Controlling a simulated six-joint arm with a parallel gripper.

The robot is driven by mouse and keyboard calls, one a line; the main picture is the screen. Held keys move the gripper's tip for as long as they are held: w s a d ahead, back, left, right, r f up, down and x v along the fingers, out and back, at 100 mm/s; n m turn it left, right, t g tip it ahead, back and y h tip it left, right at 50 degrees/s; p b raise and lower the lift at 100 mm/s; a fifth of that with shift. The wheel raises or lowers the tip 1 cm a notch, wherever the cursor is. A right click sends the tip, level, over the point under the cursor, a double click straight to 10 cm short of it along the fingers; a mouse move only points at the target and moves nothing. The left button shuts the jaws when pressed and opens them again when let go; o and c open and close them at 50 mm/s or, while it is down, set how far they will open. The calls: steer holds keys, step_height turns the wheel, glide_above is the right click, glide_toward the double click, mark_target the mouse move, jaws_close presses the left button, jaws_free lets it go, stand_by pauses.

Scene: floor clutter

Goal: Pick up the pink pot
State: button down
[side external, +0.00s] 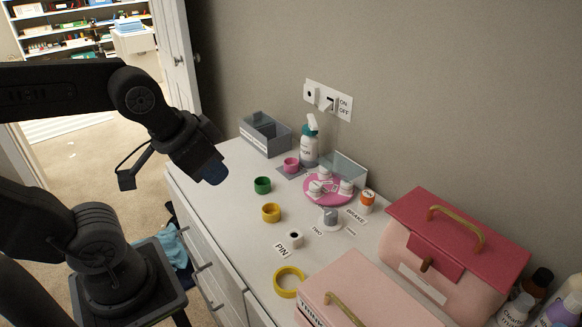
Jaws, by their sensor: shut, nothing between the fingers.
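The pink pot (291,165) is a small round cup near the back of the white counter. A green pot (262,185) and a yellow pot (271,212) stand nearer the front.
A pink round tray (313,196) with white items lies to the right. Pink boxes (395,250) fill the right side. The counter's left part is clear.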

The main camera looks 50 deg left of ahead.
steer(key=c, duration=1.8)
jaws_free()
steer(key=o, duration=0.9)
steer(key=shift+o, duration=0.2)
steer(key=w+a+f+m+g+y, duration=0.3)
steer(key=w+a+f+m+y, duration=0.3)
steer(key=w+a, duration=0.3)
steer(key=m+t+y, duration=0.4)
steer(key=m+t, duration=0.3)
steer(key=m, duration=1.4)
glide_toward(292, 161)
steer(key=shift+w+a+f, duration=0.1)
steer(key=shift+w+a, duration=0.6)
steer(key=shift+w, duration=0.1)
steer(key=shift+f+x, duration=0.2)
steer(key=shift+x, duration=2.6)
